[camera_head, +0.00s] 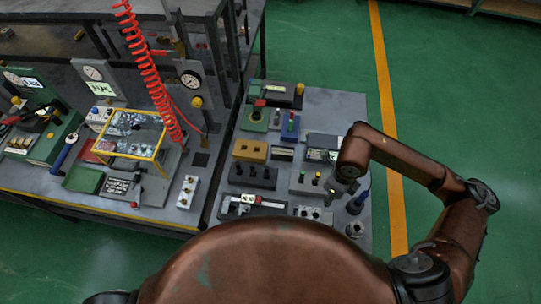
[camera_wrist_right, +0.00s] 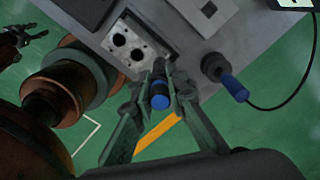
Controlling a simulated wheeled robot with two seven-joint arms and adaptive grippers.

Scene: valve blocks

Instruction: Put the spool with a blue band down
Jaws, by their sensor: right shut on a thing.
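The spool with a blue band (camera_wrist_right: 159,101) is dark with a bright blue section and shows in the right wrist view between the fingers of my right gripper (camera_wrist_right: 160,80). My right gripper is shut on it. Beyond the spool is a pale block (camera_wrist_right: 140,42) with two round dark bores; I cannot tell whether the spool touches it. In the head view my right gripper (camera_head: 340,190) is over the right part of the bench, and the spool cannot be made out. A dark claw (camera_wrist_right: 22,38) at the upper left of the wrist view may be my left gripper; its state is unclear.
A blue-handled tool (camera_wrist_right: 235,88) with a black cable stands close beside the right gripper; it also shows in the head view (camera_head: 362,195). Several blocks and gauges crowd the grey bench (camera_head: 340,103). A red coiled hose (camera_head: 150,75) hangs at left. Green floor lies right of the bench.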

